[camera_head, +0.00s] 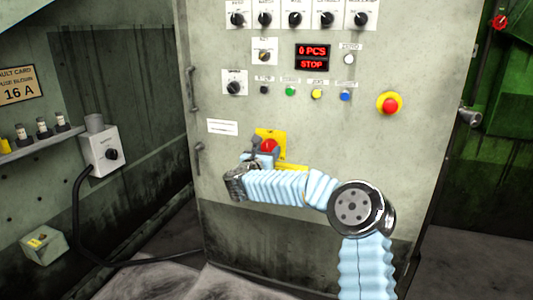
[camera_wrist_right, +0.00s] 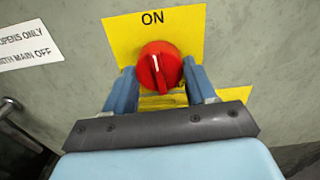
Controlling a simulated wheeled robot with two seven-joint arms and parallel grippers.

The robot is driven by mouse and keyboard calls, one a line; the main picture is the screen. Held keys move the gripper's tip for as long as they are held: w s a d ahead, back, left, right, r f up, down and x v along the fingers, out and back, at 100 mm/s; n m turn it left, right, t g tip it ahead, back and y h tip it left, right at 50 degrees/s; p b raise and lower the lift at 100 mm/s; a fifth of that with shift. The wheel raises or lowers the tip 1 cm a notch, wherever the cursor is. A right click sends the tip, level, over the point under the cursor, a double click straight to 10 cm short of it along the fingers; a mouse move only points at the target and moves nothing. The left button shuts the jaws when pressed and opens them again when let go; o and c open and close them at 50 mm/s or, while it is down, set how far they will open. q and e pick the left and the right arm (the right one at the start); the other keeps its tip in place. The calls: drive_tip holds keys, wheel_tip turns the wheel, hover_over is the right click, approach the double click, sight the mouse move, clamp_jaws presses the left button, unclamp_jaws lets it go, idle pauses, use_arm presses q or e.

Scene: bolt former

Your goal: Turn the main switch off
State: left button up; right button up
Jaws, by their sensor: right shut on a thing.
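The main switch is a red rotary knob (camera_head: 269,146) on a yellow plate (camera_head: 263,134), low on the grey cabinet door. In the right wrist view the knob (camera_wrist_right: 159,66) has a white mark pointing up, tilted slightly left, towards the word ON on the yellow plate (camera_wrist_right: 190,22). My right gripper (camera_head: 263,153) is at the knob. In the right wrist view its two blue fingers (camera_wrist_right: 159,80) sit on either side of the knob, shut on it. The lower part of the plate is partly hidden by the gripper. My left gripper is not in view.
The grey cabinet door (camera_head: 310,190) carries black selector knobs, coloured buttons, a red display reading 0 PCS and STOP (camera_head: 312,57), and a red emergency button (camera_head: 390,103). A white label (camera_wrist_right: 27,46) is left of the plate. A grey switch box (camera_head: 101,150) with a black cable stands left.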

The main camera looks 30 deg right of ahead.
drive_tip(key=n+b, duration=0.1)
drive_tip(key=n, duration=0.5)
drive_tip(key=shift+n+b, duration=0.3)
drive_tip(key=shift+b, duration=0.1)
drive_tip(key=n, duration=0.2)
drive_tip(key=shift+s+r+n, duration=0.1)
drive_tip(key=shift+n, duration=0.2)
drive_tip(key=n+p, duration=0.1)
drive_tip(key=n, duration=0.2)
drive_tip(key=shift+r+n, duration=0.1)
drive_tip(key=shift+n, duration=0.3)
drive_tip(key=shift+n+p, duration=1.15)
drive_tip(key=shift+n, duration=1.05)
drive_tip(key=o, duration=1)
drive_tip(key=b+v, duration=0.1)
drive_tip(key=v, duration=1.2)
drive_tip(key=shift+s+a, duration=0.2)
drive_tip(key=shift+s, duration=0.1)
